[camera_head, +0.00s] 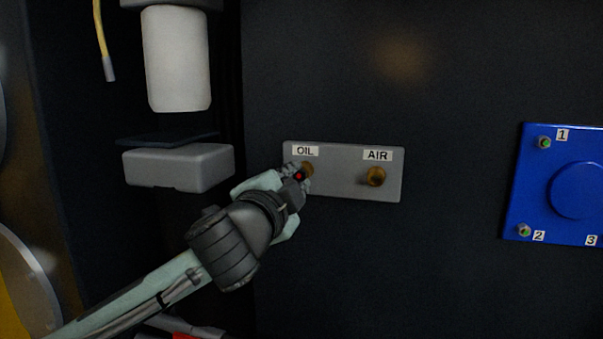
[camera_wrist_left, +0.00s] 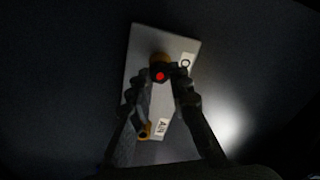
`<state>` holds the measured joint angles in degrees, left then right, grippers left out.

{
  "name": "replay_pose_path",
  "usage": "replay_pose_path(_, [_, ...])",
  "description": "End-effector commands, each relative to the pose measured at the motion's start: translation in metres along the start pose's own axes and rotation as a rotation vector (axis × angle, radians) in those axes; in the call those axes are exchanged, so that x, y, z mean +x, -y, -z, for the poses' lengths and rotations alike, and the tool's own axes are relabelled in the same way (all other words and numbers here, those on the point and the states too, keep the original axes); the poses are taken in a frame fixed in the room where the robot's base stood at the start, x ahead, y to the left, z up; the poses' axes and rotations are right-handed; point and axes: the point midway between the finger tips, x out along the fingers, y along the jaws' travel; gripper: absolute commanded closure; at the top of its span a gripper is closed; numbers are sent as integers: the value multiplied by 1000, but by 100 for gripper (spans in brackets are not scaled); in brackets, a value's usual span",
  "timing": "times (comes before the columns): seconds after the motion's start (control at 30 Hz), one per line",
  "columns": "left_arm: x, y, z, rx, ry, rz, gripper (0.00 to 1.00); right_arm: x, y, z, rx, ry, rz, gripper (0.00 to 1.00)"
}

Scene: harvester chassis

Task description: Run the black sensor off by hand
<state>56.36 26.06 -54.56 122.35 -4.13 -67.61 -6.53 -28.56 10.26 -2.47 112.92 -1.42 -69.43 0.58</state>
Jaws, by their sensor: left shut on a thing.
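The black sensor (camera_wrist_left: 160,75), with a red end facing my wrist, is between my left gripper's (camera_wrist_left: 162,82) fingertips. My left gripper (camera_head: 298,179) is shut on it in front of the brass OIL fitting (camera_head: 308,168), at the left of the grey plate (camera_head: 341,185). The red end of the sensor (camera_head: 299,176) also shows in the head view. The sensor lines up with the OIL fitting. The fingers hide much of it, so I cannot tell whether any thread shows. The brass AIR fitting (camera_head: 376,177) on the right is bare. My right gripper is not in view.
A white cylinder (camera_head: 177,60) hangs at the upper left above a grey block (camera_head: 179,167). A yellow cable (camera_head: 103,40) with a grey end hangs beside it. A blue panel (camera_head: 560,216) with numbered ports is at the right. The dark wall around the plate is clear.

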Motion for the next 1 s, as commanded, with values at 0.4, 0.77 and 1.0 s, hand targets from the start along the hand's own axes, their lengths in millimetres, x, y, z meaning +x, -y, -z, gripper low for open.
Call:
replay_pose_path(0.4, [-2, -5, 0, -255, 0, -5, 100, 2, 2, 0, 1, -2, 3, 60])
replay_pose_path(0.77, [-4, -1, 0, -1026, 4, -3, 100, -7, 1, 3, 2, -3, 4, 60])
replay_pose_path(1.0, [-4, -1, -1, -1055, 3, -1, 100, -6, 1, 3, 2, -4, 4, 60])
